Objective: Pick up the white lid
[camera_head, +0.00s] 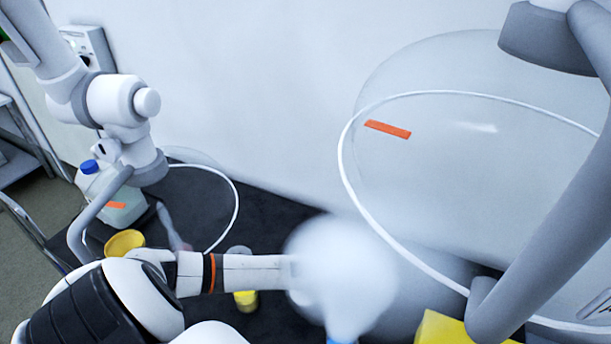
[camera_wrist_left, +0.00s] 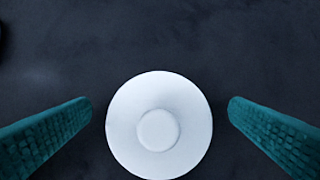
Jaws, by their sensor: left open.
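The white lid (camera_wrist_left: 158,130) shows in the left wrist view as a round disc with a raised round knob at its centre, lying on a dark surface. My left gripper (camera_wrist_left: 160,100) is open, with one teal finger to the left of the lid and one to the right. Dark gaps show between the lid and both fingers, so no contact is visible. In the head view my left arm reaches in from the lower left; its fingers and the lid cannot be made out there. My right gripper is not in view.
On the dark tabletop (camera_head: 270,215) stand a blue-capped bottle (camera_head: 112,205), a yellow round item (camera_head: 124,243) and a small yellow container (camera_head: 246,300). A blurred whitish rounded shape (camera_head: 345,265) is beyond my arm. A large clear dome carries an orange label (camera_head: 388,130). A yellow block (camera_head: 450,330) is lower right.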

